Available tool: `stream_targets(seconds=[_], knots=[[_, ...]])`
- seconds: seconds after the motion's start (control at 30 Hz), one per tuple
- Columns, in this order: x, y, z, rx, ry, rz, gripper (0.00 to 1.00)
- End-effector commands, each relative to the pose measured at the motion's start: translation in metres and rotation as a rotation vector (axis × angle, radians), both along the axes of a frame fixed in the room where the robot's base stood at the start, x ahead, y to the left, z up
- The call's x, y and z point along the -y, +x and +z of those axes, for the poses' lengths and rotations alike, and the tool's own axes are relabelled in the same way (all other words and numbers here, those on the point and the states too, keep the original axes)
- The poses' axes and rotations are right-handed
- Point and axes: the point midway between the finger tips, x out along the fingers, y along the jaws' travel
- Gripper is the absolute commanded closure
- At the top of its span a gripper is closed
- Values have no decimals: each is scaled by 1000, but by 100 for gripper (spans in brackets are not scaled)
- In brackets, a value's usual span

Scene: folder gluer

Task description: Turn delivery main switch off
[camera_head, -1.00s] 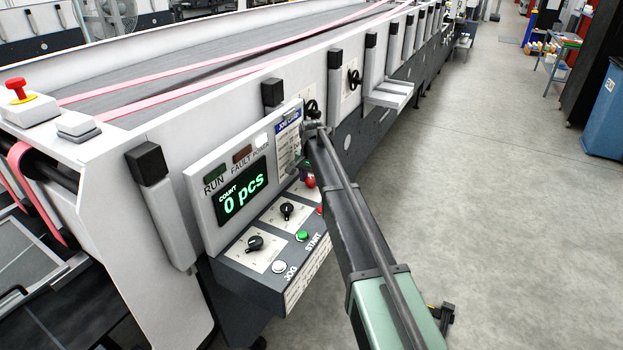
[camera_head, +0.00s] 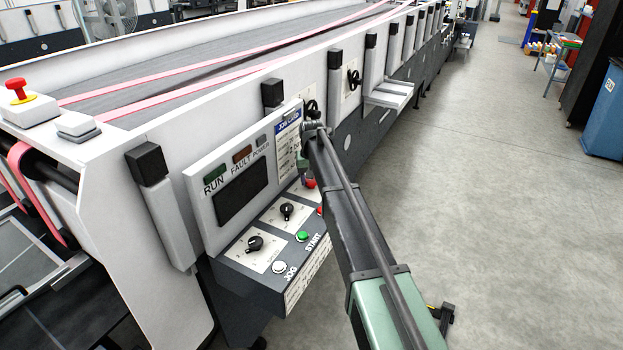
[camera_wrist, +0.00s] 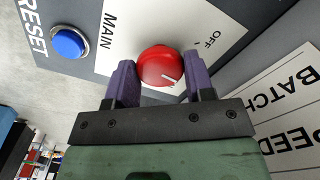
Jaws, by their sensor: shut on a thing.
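The main switch is a round red knob (camera_wrist: 161,66) on a white plate (camera_wrist: 122,40) marked MAIN and OFF in the wrist view. Its white pointer line slants toward the lower right. My gripper (camera_wrist: 161,82) has its two purple fingers on either side of the knob, shut on it. In the head view my arm covers most of the switch area, and a bit of red (camera_head: 310,184) shows beside it. The count display (camera_head: 241,200) is dark, and the power lamp (camera_head: 262,141) looks grey.
A blue RESET button (camera_wrist: 69,43) is left of the knob in the wrist view. The control panel also carries a green START button (camera_head: 302,236), a JOG button (camera_head: 279,267) and black knobs (camera_head: 255,243). Open floor (camera_head: 500,240) lies to the right.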

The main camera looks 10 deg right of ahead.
Motion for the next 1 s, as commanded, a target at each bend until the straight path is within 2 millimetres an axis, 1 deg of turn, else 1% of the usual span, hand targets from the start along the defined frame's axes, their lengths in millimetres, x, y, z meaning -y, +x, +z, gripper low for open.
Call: stream_targets(seconds=[0.7, 1.0], knots=[[0, 0, 0, -1, 0, 665, 75], [0, 0, 0, -1, 0, 857, 75]])
